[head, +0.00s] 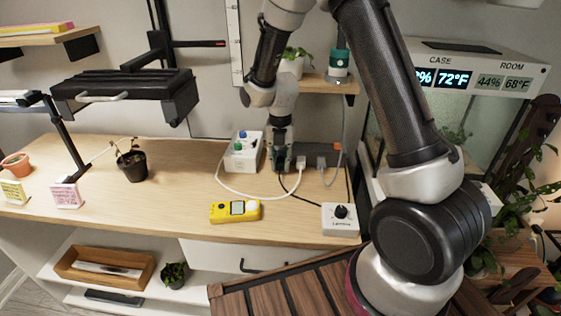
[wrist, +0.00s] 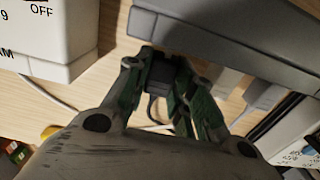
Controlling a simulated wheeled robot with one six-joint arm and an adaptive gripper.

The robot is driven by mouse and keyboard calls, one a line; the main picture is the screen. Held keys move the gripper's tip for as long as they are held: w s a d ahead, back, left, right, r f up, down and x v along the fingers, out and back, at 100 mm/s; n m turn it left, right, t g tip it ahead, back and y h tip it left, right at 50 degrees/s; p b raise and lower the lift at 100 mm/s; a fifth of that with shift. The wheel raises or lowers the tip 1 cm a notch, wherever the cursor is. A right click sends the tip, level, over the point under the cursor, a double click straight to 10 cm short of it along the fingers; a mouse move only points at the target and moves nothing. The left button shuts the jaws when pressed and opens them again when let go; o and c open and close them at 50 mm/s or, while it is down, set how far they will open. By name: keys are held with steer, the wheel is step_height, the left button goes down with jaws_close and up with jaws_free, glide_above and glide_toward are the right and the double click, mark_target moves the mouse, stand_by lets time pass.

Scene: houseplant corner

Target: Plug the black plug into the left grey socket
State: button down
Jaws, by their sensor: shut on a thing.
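My gripper (head: 281,162) is over the wooden bench at the left end of the grey power strip (head: 318,150). In the wrist view its green-padded fingers (wrist: 162,72) are shut on the black plug (wrist: 161,74). The plug's far end is right at the near side of the strip (wrist: 225,40). I cannot tell whether it touches the strip or is in a socket. A black cord runs from the plug. The left grey socket is hidden behind the plug and fingers.
A white plug (head: 300,163) and a grey plug (head: 321,163) sit at the strip right of my gripper. A white box with knobs (head: 243,152) stands close left. A yellow meter (head: 235,211) and a white dial box (head: 340,219) lie in front.

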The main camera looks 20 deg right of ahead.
steer(key=shift+w+d, duration=0.25)
steer(key=shift+w, duration=0.35)
steer(key=c, duration=1.1)
jaws_free()
